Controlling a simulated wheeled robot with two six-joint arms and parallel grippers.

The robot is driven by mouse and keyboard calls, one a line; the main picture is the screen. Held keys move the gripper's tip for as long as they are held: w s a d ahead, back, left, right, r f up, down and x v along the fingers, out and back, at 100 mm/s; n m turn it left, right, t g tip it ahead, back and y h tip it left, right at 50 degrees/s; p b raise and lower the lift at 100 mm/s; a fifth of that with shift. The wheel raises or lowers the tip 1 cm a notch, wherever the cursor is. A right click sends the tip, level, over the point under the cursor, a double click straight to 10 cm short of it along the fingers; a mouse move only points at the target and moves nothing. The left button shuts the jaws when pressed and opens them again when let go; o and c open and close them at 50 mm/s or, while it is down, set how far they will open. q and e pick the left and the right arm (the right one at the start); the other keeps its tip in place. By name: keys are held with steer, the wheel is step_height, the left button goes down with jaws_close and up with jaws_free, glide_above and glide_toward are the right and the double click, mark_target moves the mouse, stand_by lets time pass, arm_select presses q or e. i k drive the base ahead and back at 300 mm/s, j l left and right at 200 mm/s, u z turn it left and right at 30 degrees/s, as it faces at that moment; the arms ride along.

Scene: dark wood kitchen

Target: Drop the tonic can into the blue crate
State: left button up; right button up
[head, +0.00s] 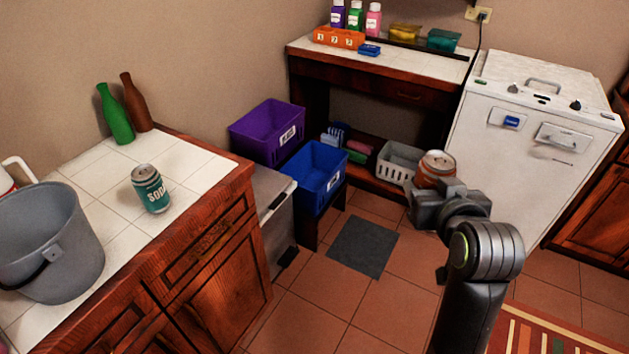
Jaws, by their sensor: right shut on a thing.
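My right gripper (436,196) is shut on an orange can with a silver top (437,167). It holds the can upright in the air, in front of the white appliance. The can's label is turned away or hidden, so I cannot read it. The blue crate (318,172) stands on a low dark stand, to the left of the held can in the picture and apart from it. No can shows in the visible part of the crate. My left gripper is not in view.
A teal soda can (152,190), a grey bucket (45,240) and two bottles (118,115) stand on the left counter. A purple crate (268,130) sits behind the blue one. A grey basket (400,160) is on the low shelf. Open floor with a grey mat (362,247) lies in front.

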mark_target(314, 178)
steer(key=u, duration=0.35)
steer(key=i+l+u, duration=0.1)
steer(key=u, duration=0.2)
steer(key=l+u, duration=0.15)
steer(key=u, duration=0.2)
steer(key=i+l+u, duration=0.3)
steer(key=l, duration=0.35)
steer(key=l+u, duration=0.25)
steer(key=l, duration=0.4)
steer(key=l+u, duration=0.3)
steer(key=l, duration=1.1)
steer(key=i+l, duration=0.1)
steer(key=l, duration=0.55)
